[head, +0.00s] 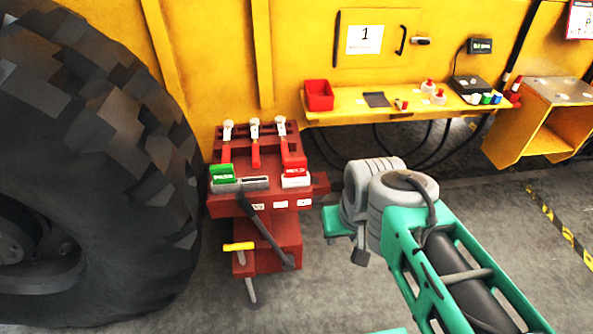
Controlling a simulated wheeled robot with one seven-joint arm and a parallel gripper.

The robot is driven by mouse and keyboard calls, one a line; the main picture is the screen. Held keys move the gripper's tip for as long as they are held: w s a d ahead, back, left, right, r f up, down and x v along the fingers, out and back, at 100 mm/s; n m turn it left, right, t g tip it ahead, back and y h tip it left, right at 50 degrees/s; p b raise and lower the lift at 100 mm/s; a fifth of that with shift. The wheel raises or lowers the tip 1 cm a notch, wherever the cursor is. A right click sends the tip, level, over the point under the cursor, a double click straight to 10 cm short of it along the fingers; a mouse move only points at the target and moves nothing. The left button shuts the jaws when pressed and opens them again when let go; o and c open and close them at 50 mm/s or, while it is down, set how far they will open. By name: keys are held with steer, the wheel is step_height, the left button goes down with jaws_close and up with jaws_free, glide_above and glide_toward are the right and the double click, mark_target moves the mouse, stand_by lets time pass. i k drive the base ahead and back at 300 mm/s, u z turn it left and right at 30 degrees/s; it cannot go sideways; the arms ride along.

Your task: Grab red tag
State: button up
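A red tag (295,170) with white lettering sits at the right end of the red stand's top, on a small white holder (296,182). A green tag (223,173) with white lettering sits at the left end of the same top. A grey, empty-looking holder (255,182) lies between them. My gripper (360,257) is partly hidden behind my own arm, to the right of the stand and lower in the picture than the red tag. It appears apart from the tag. Its fingers do not show clearly enough to tell open from shut.
The red stand (270,225) carries several red levers with pale handles behind the tags. A yellow-handled tool (239,246) is on its front. A large tyre (90,150) stands close on the left. A yellow shelf (350,103) holds a red bin (319,95) and small items.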

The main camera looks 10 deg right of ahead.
mark_target(295, 167)
steer(key=u, duration=0.4)
steer(key=k, duration=0.55)
steer(key=u, duration=1.25)
steer(key=i, duration=0.8)
steer(key=z, duration=0.5)
steer(key=i, duration=0.6)
steer(key=z, duration=0.6)
